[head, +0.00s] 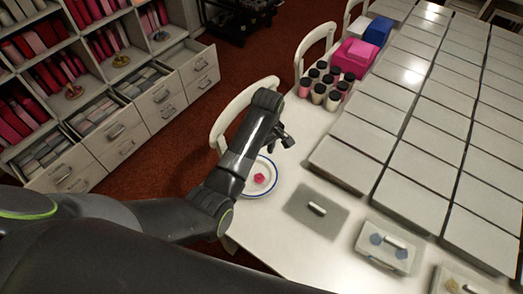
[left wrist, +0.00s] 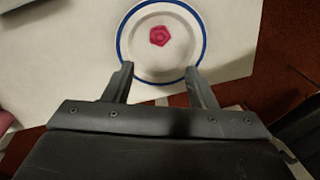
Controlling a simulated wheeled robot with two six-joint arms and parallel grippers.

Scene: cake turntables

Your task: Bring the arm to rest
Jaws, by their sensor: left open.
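My left gripper (head: 283,138) is held above the table's near left corner, in the middle of the head view. In the left wrist view its two fingers (left wrist: 158,80) are spread apart with nothing between them. A white plate (left wrist: 140,50) with a blue rim lies on the table beyond the fingertips. A small pink-red piece (left wrist: 159,36) lies on the plate. In the head view the plate (head: 272,181) is partly hidden by my left arm, and the pink piece (head: 259,176) shows beside the arm. My right gripper is not in view.
The white table (head: 290,225) holds rows of flat grey-white boxes (head: 351,162) at right. Several small jars (head: 319,95), a pink box (head: 354,55) and a grey mat (head: 316,207) are on it. White chairs (head: 224,117) line its left side. Shelves with open drawers (head: 157,97) stand at left.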

